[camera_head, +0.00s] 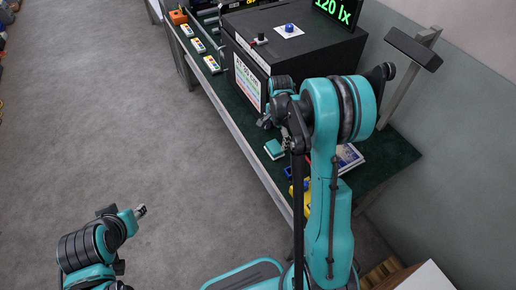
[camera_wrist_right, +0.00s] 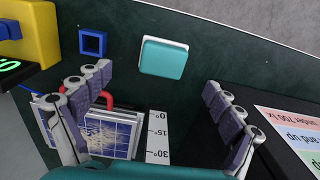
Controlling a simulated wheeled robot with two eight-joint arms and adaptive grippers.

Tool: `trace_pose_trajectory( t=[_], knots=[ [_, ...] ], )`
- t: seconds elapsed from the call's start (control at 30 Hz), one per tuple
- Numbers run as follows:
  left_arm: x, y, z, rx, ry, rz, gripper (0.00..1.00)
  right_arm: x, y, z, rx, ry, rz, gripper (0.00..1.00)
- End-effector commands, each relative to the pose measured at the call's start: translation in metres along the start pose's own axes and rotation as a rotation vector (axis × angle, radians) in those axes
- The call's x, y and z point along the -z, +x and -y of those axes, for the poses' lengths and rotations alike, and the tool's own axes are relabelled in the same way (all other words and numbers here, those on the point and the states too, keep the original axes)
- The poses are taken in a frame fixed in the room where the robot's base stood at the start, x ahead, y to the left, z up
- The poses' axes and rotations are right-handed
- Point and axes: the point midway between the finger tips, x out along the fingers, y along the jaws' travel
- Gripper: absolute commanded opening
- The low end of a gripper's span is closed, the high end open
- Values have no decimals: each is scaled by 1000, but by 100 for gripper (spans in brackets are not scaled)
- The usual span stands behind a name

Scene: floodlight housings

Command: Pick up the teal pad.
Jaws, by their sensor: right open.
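The teal pad (camera_head: 274,149) lies on the dark green bench top near its front edge. In the right wrist view the pad (camera_wrist_right: 163,58) is a rounded teal square with a pale rim, in full view. My right gripper (camera_head: 273,108) is open and empty beside the black box in the head view. In the wrist view its fingers (camera_wrist_right: 153,82) stand wide apart, with the pad beyond the fingertips and between the two sides, not touched. My left gripper (camera_head: 140,211) is over the floor at the lower left, far from the pad; its jaw opening is unclear.
A black box (camera_head: 300,45) with a printed sheet stands close to my right gripper. A blue square frame (camera_wrist_right: 93,43), a yellow block (camera_wrist_right: 35,30), a blue-and-white panel (camera_wrist_right: 108,133) and an angle scale (camera_wrist_right: 157,138) lie around the pad. Bare bench surrounds the pad.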

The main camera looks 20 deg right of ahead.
Motion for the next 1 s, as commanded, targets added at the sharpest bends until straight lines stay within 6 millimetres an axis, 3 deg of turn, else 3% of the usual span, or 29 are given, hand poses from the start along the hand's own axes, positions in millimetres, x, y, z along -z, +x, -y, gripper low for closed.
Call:
trace_pose_trajectory(
  t=[0.43,0.67,0.9,0.93,1.0],
  knots=[
    [-10,13,0,0,0,0,37,6,46,2,-8,23,3,93],
    [-19,26,0,0,0,0,37,9,81,4,-8,21,3,93],
    [-18,25,0,0,0,0,37,9,83,4,-8,21,3,93],
    [-18,25,0,0,0,0,37,9,83,4,-8,21,3,90],
    [-18,25,0,0,0,0,37,9,83,4,-8,21,3,72]
  ],
)
